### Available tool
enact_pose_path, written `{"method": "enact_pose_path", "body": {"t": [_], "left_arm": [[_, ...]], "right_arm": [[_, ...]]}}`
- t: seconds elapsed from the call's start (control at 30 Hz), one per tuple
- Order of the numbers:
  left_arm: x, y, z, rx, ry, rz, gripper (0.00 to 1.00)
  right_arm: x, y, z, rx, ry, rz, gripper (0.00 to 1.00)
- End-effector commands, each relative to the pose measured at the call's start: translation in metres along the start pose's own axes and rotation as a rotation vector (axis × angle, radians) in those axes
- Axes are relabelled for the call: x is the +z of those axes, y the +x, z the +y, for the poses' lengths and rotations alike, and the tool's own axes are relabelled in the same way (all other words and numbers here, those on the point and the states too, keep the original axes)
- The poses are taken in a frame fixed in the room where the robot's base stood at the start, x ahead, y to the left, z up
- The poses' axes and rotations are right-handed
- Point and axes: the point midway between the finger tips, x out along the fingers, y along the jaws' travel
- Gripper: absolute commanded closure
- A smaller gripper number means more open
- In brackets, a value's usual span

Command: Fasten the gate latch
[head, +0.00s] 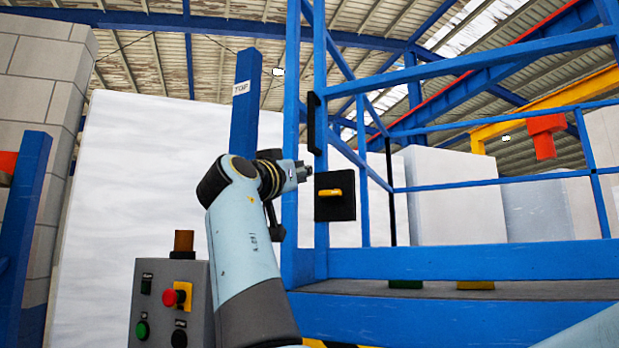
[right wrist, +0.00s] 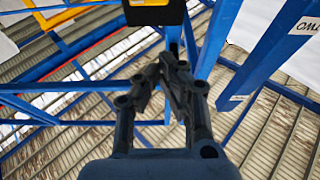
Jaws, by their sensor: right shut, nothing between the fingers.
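The latch is a black square plate (head: 345,208) with a yellow handle (head: 330,193) lying level. It is mounted by the blue gate post (head: 321,80), below a black vertical grip (head: 313,122). My right arm rises from the bottom of the head view, its wrist just left of the latch; the fingers there are hard to make out. In the right wrist view, which is upside down, my right gripper (right wrist: 165,72) is shut and empty. The black plate (right wrist: 157,14) and yellow handle (right wrist: 149,2) show beyond the fingertips, with a visible gap. My left gripper is not in view.
A labelled blue post (head: 245,115) stands close behind my wrist. A grey control box (head: 190,270) with red and green buttons stands at lower left. Blue rails (head: 470,262) and a platform (head: 460,315) fill the right side. A red block (head: 545,135) hangs at right.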

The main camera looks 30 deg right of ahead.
Motion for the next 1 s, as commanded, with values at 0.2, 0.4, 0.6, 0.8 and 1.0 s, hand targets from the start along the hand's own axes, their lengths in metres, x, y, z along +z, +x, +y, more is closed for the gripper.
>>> {"method": "enact_pose_path", "body": {"t": [0.2,0.4,0.6,0.8,1.0], "left_arm": [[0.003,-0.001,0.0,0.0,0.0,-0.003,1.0],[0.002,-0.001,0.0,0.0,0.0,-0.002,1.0],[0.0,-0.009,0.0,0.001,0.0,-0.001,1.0],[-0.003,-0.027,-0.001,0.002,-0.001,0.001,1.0],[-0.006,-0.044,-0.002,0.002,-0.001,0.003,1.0]], "right_arm": [[-0.012,0.003,0.002,0.004,0.016,0.01,1.0],[-0.012,0.003,0.002,0.004,0.015,0.01,1.0],[-0.014,0.02,0.002,0.005,0.012,0.012,1.0],[-0.017,0.061,0.003,0.007,0.011,0.012,1.0],[-0.017,0.103,0.003,0.005,0.011,0.011,1.0]]}}
